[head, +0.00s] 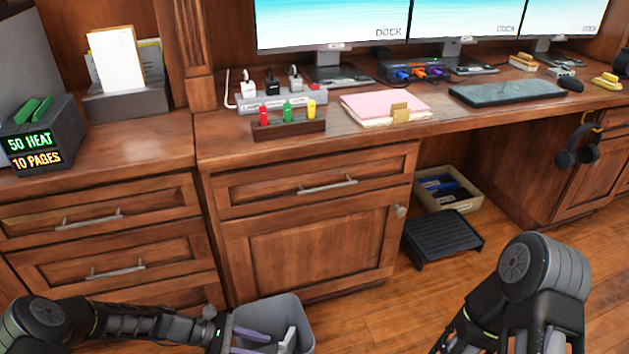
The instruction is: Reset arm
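My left arm comes in along the bottom left. My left gripper (258,344) is at the bottom edge, over or in front of a grey waste bin (305,318). Its two purple fingers are apart with nothing seen between them, though the lower one is partly cut off by the frame. My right arm (540,285) is bent at the lower right and reaches down out of the frame. Its fingers are not visible.
The wooden desk (230,145) holds a pink folder (385,105), a rack with coloured items (288,127), a power strip (285,100), a keyboard (507,91) and monitors. A black footrest (442,236) and an open box (447,190) stand beneath. Headphones (577,152) hang at right.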

